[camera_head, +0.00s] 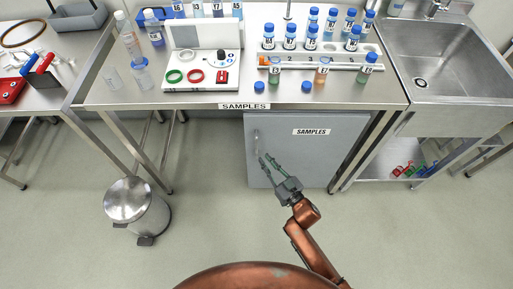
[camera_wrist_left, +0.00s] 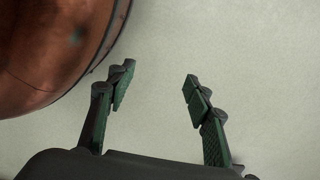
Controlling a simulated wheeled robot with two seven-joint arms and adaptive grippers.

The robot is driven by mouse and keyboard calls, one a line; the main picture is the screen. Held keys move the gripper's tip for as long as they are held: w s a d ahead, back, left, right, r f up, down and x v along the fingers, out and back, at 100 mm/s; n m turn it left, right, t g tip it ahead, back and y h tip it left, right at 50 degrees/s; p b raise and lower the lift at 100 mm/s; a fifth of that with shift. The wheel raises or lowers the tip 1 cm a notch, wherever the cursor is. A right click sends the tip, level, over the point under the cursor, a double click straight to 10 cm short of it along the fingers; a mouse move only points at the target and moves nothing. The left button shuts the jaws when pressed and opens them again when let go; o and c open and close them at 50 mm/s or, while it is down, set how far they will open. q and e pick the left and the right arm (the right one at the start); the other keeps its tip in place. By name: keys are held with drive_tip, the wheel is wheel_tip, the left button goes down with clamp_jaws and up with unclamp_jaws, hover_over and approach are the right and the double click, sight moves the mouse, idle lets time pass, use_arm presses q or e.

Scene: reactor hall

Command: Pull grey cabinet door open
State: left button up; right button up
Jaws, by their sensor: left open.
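The grey cabinet door (camera_head: 310,158), labelled SAMPLES, is under the middle table and looks closed. Its slim vertical handle (camera_head: 256,138) is near the door's left edge. My right gripper (camera_head: 266,157) is in front of the door, just below and right of the handle in the head view. Its two green-padded fingers point up and left, apart, with nothing seen between them. I cannot tell how far it is from the door. My left gripper (camera_wrist_left: 154,88) shows only in the left wrist view, open and empty over bare floor.
A steel pedal bin (camera_head: 134,205) stands on the floor left of the cabinet. The steel table (camera_head: 220,98) above holds vials, a rack and a white device. A sink (camera_head: 445,75) is at the right. The floor before the door is clear apart from my arm.

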sight(256, 148)
use_arm(q)
drive_tip(key=w+d+r+b, duration=0.1)
drive_tip(key=w+r+b, duration=0.1)
drive_tip(key=w+r, duration=0.2)
drive_tip(key=shift+d+r, duration=0.4)
drive_tip(key=shift+r, duration=0.8)
use_arm(e)
drive_tip(key=shift+x, duration=3.75)
drive_tip(key=shift+c, duration=0.7)
clamp_jaws()
drive_tip(key=shift+d, duration=0.1)
